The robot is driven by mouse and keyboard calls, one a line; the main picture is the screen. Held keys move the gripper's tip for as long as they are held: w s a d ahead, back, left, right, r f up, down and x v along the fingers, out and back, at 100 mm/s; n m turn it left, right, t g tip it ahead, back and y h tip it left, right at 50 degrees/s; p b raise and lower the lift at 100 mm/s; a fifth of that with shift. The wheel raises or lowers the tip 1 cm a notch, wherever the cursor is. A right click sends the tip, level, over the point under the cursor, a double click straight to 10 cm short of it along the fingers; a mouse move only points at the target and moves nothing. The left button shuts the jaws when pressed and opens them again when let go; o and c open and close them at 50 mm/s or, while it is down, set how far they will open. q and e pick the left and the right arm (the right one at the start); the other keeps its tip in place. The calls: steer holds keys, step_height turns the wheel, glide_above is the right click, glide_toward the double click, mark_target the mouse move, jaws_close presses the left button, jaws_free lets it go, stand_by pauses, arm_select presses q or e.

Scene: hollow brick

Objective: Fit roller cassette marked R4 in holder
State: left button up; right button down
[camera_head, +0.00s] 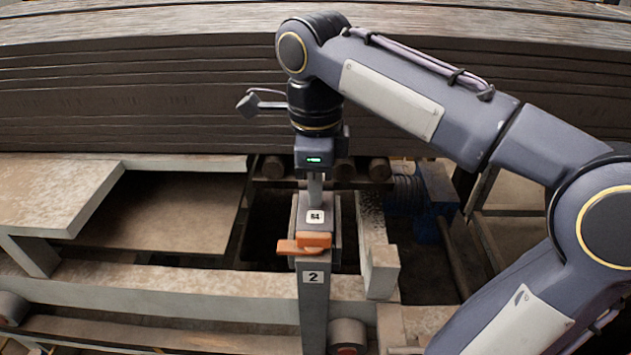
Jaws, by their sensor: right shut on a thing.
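The roller cassette (316,206) is a grey block with a white label that reads R4, in the middle of the head view. My right gripper (315,178) points down above it and is shut on the cassette's narrow upright top piece. Just in front of the cassette is an orange lever (304,243), lying crosswise. Below it stands a grey post (314,310) with a label that reads 2, apparently part of the holder. The cassette's lower part is hidden, so I cannot tell how deep it sits. My left gripper is not in view.
A dark opening lies around the cassette. Dusty frame beams (190,292) run in front and a pale plate (60,190) is at the left. A worn upright block (380,262) stands close at the right. A blue machine part (435,200) is farther right. A dark ridged wall (130,90) closes the back.

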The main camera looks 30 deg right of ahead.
steer(key=shift+f, duration=0.3)
steer(key=c, duration=1.3)
jaws_free()
steer(key=shift+c, duration=0.2)
step_height(320, 180, up, 8)
steer(key=shift+f+p, duration=0.1)
steer(key=shift+p, duration=0.65)
